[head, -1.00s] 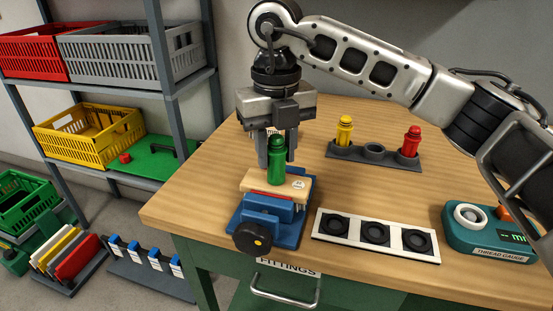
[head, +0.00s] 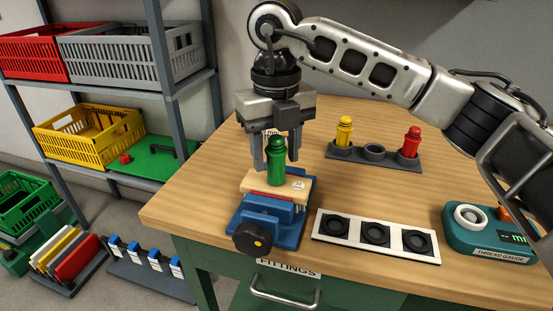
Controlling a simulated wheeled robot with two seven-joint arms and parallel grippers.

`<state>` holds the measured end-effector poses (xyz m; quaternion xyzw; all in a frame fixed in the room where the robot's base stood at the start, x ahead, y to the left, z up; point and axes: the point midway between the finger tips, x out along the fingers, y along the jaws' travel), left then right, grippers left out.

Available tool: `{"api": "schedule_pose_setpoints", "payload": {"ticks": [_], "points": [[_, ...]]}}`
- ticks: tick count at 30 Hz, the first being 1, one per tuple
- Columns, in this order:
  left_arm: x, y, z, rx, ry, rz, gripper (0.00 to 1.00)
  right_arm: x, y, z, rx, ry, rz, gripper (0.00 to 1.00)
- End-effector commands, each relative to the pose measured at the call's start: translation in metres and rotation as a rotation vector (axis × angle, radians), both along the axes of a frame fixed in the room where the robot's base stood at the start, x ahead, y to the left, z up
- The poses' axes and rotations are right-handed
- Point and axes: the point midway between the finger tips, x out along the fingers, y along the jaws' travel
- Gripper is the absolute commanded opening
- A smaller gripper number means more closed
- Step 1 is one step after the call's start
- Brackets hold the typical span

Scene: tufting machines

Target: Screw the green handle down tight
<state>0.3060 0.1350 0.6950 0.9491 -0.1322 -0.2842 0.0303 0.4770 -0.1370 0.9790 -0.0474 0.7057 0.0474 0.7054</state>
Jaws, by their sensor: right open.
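The green handle (head: 277,165) stands upright on a light wooden block (head: 262,187), which is held in a blue vise (head: 268,213) at the table's front left. My right gripper (head: 275,158) points down over the handle, its fingers apart on either side of the handle's upper part. It is open, and I cannot tell whether a finger touches the handle. The handle's lower end, where it meets the block, shows no clear gap. My left gripper is not in view.
A grey rack holds a yellow handle (head: 344,131) and a red handle (head: 411,141). A white panel with black round sockets (head: 375,233) lies right of the vise, and a teal thread gauge (head: 489,234) stands at the right. Shelves with crates (head: 88,137) stand left.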

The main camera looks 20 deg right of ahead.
Motion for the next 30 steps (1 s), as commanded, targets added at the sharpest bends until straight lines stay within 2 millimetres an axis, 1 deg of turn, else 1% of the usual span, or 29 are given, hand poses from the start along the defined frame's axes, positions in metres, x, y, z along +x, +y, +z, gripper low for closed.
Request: {"api": "schedule_pose_setpoints", "payload": {"ticks": [3, 24, 30], "points": [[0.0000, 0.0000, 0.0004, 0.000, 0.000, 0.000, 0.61, 0.0000, -0.0001, 0.0003, 0.000, -0.001, 0.153, 0.47], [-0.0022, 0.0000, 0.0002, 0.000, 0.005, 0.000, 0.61, 0.0001, -0.0002, 0.0003, 0.001, -0.001, 1.046, 0.47], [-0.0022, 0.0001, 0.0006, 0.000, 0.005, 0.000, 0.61, 0.0000, -0.0002, 0.0003, 0.000, 0.000, 1.265, 0.47]]}}
